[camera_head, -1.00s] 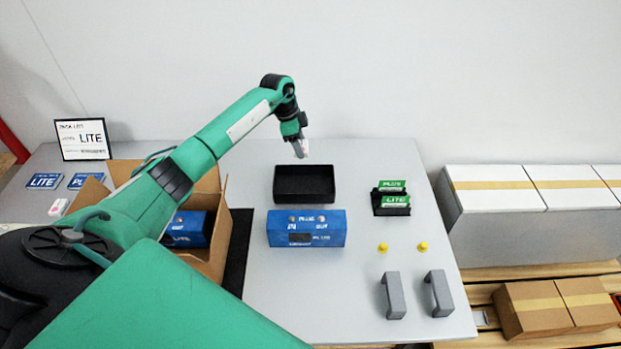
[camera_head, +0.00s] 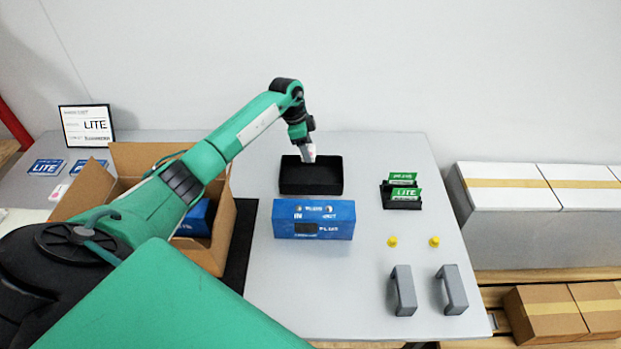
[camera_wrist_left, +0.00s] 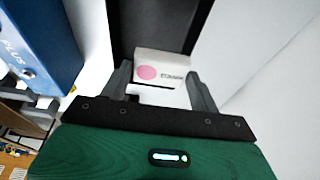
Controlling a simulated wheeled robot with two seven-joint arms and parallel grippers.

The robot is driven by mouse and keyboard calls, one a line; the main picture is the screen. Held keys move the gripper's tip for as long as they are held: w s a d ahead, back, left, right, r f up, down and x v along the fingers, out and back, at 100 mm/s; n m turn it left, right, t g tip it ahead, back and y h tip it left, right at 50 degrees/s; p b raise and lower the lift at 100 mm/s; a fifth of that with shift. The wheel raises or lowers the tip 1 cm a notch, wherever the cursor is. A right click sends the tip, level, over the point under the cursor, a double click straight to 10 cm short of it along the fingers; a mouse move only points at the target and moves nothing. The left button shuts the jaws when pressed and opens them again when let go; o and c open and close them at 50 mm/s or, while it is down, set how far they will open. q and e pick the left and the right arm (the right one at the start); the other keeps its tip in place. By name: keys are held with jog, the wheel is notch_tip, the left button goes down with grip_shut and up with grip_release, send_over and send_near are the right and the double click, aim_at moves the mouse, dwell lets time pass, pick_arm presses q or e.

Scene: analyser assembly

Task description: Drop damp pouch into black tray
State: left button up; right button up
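The damp pouch (camera_wrist_left: 158,72), white with a pink dot and small print, sits between the fingers of my left gripper (camera_wrist_left: 160,82) in the left wrist view. The fingers touch its sides, so the gripper is shut on it. In the head view my left gripper (camera_head: 309,154) points down at the far part of the black tray (camera_head: 311,188), with the pouch a small pale patch at the fingertips. The tray also shows behind the pouch in the wrist view (camera_wrist_left: 150,25). The tray looks empty. My right gripper is not in view.
A blue PLUS box (camera_head: 313,219) stands just in front of the tray. An open cardboard box (camera_head: 222,247) is to the left. Green LITE cards in a black holder (camera_head: 402,193), yellow knobs (camera_head: 392,242) and grey handles (camera_head: 403,290) are to the right.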

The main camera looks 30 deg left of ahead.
pick_arm(q)
jog(key=o, duration=0.4)
jog(key=shift+c, duration=0.2)
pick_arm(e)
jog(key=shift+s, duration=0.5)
pick_arm(q)
jog(key=shift+r, duration=0.1)
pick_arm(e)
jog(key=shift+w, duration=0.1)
pick_arm(q)
jog(key=shift+a+r, duration=0.1)
jog(key=shift+r, duration=0.2)
jog(key=b+v, duration=0.3)
jog(key=v, duration=1)
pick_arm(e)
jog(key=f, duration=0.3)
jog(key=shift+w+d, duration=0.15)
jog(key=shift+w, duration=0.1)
pick_arm(q)
jog(key=shift+s+r, duration=0.1)
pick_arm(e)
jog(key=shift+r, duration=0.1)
